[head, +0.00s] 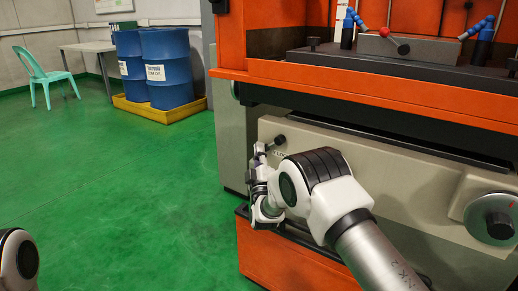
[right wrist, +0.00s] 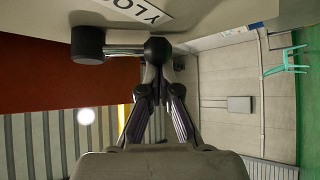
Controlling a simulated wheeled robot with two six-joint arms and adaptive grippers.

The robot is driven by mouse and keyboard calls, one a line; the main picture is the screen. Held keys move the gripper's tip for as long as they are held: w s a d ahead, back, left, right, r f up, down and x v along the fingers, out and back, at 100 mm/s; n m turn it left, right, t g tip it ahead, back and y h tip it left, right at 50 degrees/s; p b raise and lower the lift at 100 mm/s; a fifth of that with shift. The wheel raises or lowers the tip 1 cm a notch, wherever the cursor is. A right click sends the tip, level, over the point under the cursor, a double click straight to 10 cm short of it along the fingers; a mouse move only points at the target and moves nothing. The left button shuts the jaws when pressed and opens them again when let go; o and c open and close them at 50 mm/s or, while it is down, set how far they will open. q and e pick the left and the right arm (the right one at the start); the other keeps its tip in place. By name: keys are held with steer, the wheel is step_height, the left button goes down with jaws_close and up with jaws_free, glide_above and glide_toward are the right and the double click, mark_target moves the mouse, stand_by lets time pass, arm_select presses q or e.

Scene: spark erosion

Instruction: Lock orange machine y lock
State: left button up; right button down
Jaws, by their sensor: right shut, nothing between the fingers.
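The orange machine (head: 380,85) fills the right side of the head view. Its Y lock is a short lever with a black knob (head: 280,140) on the beige front panel, above a small label. My left gripper is out of view.
A grey dial (head: 492,219) is on the panel at the right. Blue drums (head: 167,66) stand in a yellow tray (head: 172,112) at the back left, near a green chair (head: 44,75). The green floor left of the machine is clear.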

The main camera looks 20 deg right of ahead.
steer(key=s+d+n+g+y+p, duration=0.1)
steer(key=n+g+p, duration=0.4)
steer(key=p, duration=0.6)
steer(key=s+d+f+n+g+y+p, duration=0.1)
steer(key=s+d+n+g+p, duration=0.3)
steer(key=p, duration=0.8)
steer(key=shift+s+d+n+g+y, duration=0.4)
steer(key=shift+s+n+g, duration=0.65)
steer(key=shift+n, duration=0.55)
steer(key=shift+s, duration=0.1)
